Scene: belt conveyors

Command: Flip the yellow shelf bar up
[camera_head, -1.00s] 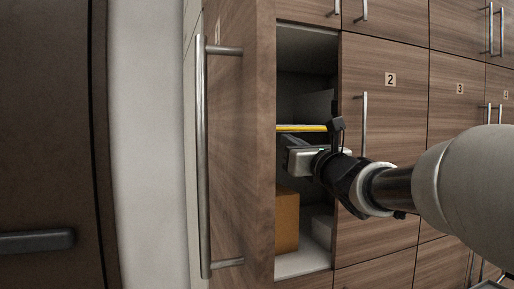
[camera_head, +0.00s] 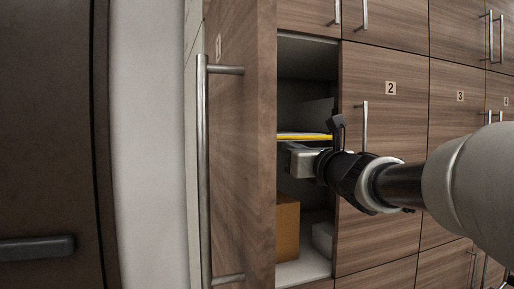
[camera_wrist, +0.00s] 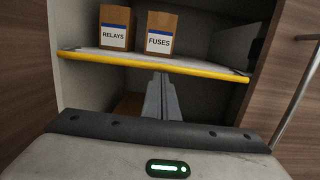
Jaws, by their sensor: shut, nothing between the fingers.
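The yellow bar (camera_head: 303,137) runs along the front edge of a shelf inside the open cabinet. In the wrist view the bar (camera_wrist: 150,63) spans the opening, low and level with the shelf board. My gripper (camera_wrist: 161,78) is shut and empty, its two fingers together and pointing into the cabinet. The fingertips show just below the middle of the bar; I cannot tell if they touch it. In the head view my gripper (camera_head: 289,148) is just under the bar, its fingertips partly hidden.
Boxes labelled RELAYS (camera_wrist: 115,28) and FUSES (camera_wrist: 161,34) stand on the shelf behind the bar. A brown box (camera_head: 287,228) and a pale box (camera_head: 323,238) are below. The open door (camera_head: 242,150) borders the opening at left, closed door 2 (camera_head: 385,125) at right.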

